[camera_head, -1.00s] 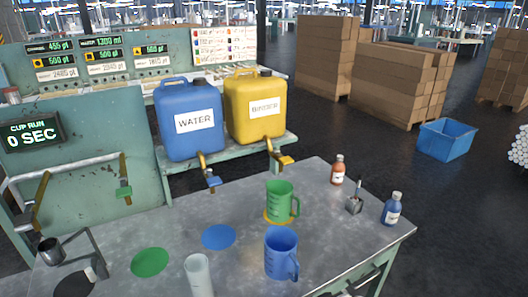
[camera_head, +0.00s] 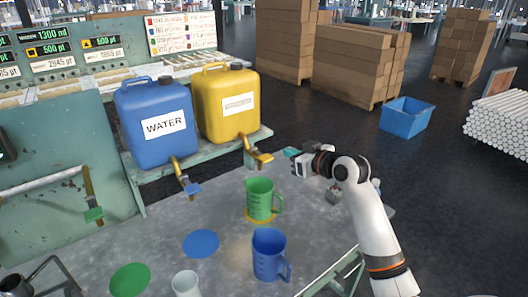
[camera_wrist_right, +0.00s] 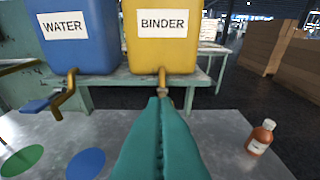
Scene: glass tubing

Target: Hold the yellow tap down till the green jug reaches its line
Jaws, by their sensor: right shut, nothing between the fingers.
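The yellow tap (camera_head: 260,158) sticks out from below the yellow binder tank (camera_head: 226,104), with a yellow lever at its end. The green jug (camera_head: 260,198) stands upright on a yellow disc (camera_head: 247,217), below the tap. No stream from the tap can be made out, and the jug's level and line cannot be read. My right gripper (camera_head: 291,153) has teal fingers, shut and empty, just right of the tap and apart from it. In the right wrist view the fingers (camera_wrist_right: 162,104) point toward the tap's pipe (camera_wrist_right: 163,77) and hide its lower end. My left gripper is out of view.
A blue jug (camera_head: 269,256) stands in front of the green one. The blue water tank (camera_head: 157,122) has its own tap (camera_head: 188,184) to the left. A brown bottle (camera_wrist_right: 261,137) stands right of my fingers. Blue and green discs lie bare on the bench.

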